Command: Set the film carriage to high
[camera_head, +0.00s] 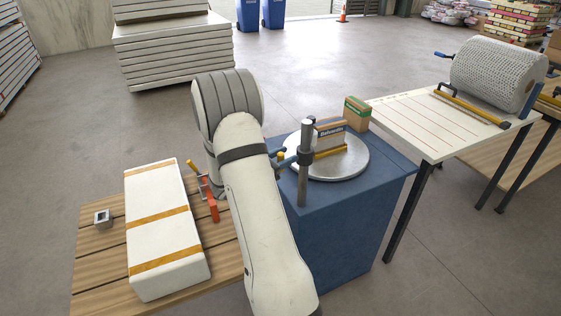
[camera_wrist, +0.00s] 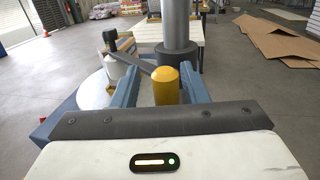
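The film carriage is a dark collar (camera_head: 305,157) around an upright grey post (camera_head: 304,190), about midway up its visible length. A yellow knob (camera_wrist: 165,86) stands in front of the post (camera_wrist: 177,25) in the wrist view. My gripper (camera_wrist: 160,84) has its two blue fingers apart, one on each side of the knob, with a visible gap on the left; contact on the right is unclear. In the head view my gripper (camera_head: 284,157) is just left of the post, partly hidden by my arm. A dark arm and white cylinder (camera_wrist: 121,68) sit left of the post.
A wooden table (camera_head: 100,250) with a long white package (camera_head: 160,230) is left. A white table (camera_head: 425,125) stands right.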

